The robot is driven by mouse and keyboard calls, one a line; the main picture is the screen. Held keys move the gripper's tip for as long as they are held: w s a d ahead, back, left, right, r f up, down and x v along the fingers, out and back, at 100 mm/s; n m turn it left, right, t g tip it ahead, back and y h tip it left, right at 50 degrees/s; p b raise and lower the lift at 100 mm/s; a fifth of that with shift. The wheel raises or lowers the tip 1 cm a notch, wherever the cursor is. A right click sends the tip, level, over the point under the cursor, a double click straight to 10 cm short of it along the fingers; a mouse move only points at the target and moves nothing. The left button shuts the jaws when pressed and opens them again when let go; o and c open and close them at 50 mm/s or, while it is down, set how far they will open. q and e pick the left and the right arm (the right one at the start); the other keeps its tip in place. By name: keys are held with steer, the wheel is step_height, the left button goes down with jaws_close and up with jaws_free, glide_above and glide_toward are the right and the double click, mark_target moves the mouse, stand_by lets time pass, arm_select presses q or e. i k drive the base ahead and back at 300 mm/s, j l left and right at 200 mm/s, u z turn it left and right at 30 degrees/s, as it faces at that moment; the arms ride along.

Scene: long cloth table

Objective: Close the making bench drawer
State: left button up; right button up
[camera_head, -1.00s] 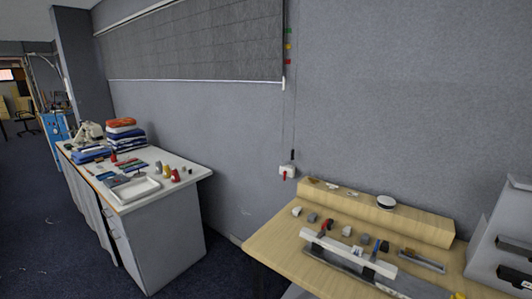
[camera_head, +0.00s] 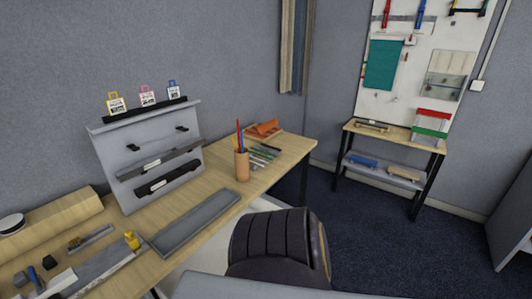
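A light wooden bench (camera_head: 218,178) runs along the wall from the lower left to the middle of the head view. Its front edge is partly hidden by a dark ribbed chair back (camera_head: 272,243). A pale surface (camera_head: 205,250) shows below the front edge; I cannot tell whether it is a drawer. No drawer front or handle can be made out. Neither of my grippers is in view.
On the bench are a grey shallow tray (camera_head: 195,222), a grey display stand (camera_head: 150,150) and a pencil cup (camera_head: 242,167). A small shelf table (camera_head: 395,139) stands under a pegboard (camera_head: 415,65). Dark carpet (camera_head: 365,230) is open right of the chair.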

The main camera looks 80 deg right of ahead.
mark_target(212, 258)
steer(key=z, duration=2.6)
